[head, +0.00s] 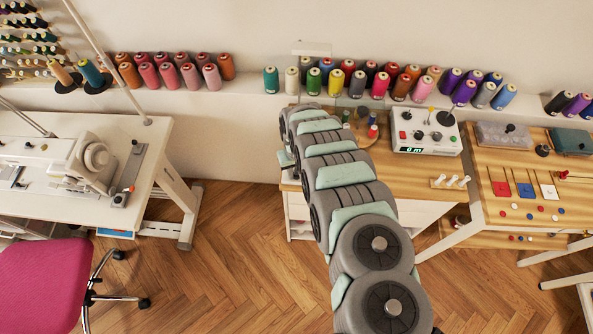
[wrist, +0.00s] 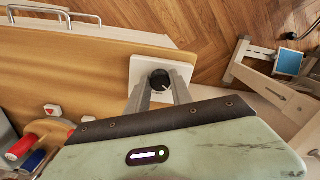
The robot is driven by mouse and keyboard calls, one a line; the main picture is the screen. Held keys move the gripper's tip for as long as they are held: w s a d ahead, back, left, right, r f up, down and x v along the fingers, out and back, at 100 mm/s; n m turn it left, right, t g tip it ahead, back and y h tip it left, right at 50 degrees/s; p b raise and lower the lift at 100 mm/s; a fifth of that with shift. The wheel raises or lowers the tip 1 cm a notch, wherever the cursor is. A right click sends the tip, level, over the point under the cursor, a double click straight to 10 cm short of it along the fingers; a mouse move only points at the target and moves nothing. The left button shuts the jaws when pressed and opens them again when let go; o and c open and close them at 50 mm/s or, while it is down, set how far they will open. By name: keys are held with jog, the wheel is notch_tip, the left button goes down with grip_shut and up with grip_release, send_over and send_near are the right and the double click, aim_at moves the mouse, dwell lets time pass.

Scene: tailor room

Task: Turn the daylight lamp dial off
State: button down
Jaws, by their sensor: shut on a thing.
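In the wrist view, a round black dial (wrist: 160,78) with a small white mark sits on a white plate (wrist: 141,68) at the edge of the wooden worktop. My gripper (wrist: 161,88) has one finger on each side of the dial and is shut on it. In the head view, my arm reaches down over the worktop and hides the dial and my fingertips.
A wooden stand with red (wrist: 21,147) and blue spools is close by on the worktop. A control box (head: 426,131) with a green display stands to the right. Thread cones line the shelf behind. A sewing table (head: 135,128) and pink chair (head: 45,280) are left; floor lies between.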

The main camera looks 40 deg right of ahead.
jog(key=c, duration=1.1)
grip_release()
notch_tip(320, 180, up, 11)
jog(key=shift+f+b, duration=0.1)
jog(key=shift+b, duration=0.2)
